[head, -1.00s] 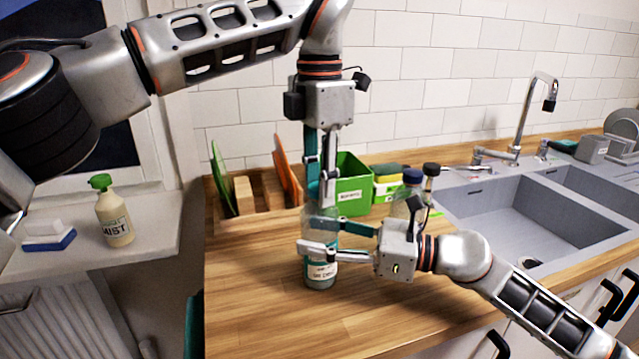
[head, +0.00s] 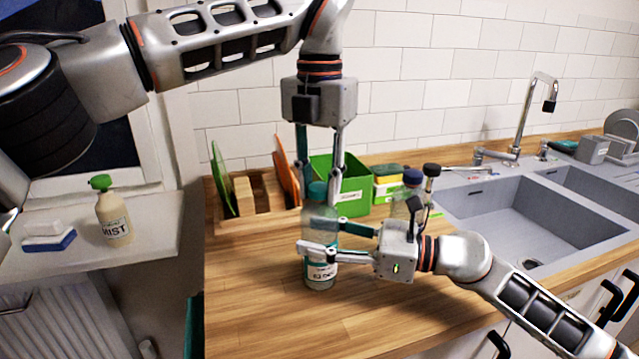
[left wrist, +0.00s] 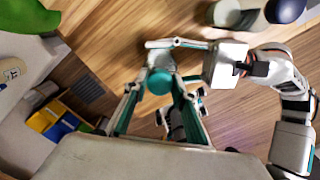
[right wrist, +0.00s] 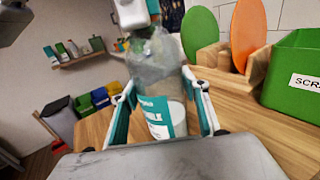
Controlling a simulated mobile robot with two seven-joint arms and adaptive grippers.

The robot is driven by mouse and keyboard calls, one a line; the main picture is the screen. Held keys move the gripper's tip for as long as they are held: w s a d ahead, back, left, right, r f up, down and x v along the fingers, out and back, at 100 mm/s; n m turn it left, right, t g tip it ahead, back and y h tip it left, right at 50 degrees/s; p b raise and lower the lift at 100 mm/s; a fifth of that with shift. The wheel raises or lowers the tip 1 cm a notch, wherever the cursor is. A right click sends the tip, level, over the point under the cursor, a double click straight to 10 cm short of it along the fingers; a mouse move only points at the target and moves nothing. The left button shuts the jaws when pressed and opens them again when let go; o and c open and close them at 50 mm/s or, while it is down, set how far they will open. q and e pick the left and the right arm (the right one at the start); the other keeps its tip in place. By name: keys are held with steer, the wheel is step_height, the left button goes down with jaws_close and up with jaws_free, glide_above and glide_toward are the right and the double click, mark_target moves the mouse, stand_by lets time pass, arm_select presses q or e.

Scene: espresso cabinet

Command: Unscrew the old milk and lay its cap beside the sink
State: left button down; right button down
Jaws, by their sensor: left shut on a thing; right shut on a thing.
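The milk bottle (head: 320,268), clear with a white-and-teal label, stands upright on the wooden counter. My right gripper (head: 322,238) is shut around its body from the right. In the right wrist view the bottle (right wrist: 164,118) sits between both fingers. The teal cap (head: 318,192) is at the bottle's top. My left gripper (head: 318,185) points down from above and is shut on the cap. In the left wrist view the cap (left wrist: 160,82) lies between the fingertips. I cannot tell how loose the cap is. The grey sink (head: 515,215) is at the right.
A green bin (head: 352,184) and a wooden rack with boards (head: 287,175) stand behind the bottle. A blue-capped bottle (head: 412,180) and a dark-capped one (head: 431,172) stand between the right gripper and the sink. The front-left counter is clear.

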stand_by(0.5)
arm_select(q)
steer(key=c, duration=1.6)
jaws_free()
steer(key=shift+c, duration=0.2)
step_height(320, 180, up, 4)
steer(key=shift+r, duration=0.25)
steer(key=shift+c, duration=0.6)
steer(key=m, duration=0.2)
steer(key=r+m, duration=0.1)
steer(key=m, duration=0.1)
steer(key=r+m, duration=0.1)
steer(key=m, duration=0.5)
steer(key=r+m, duration=0.1)
steer(key=m, duration=0.2)
steer(key=shift+r, duration=0.15)
steer(key=shift+f, duration=3.95)
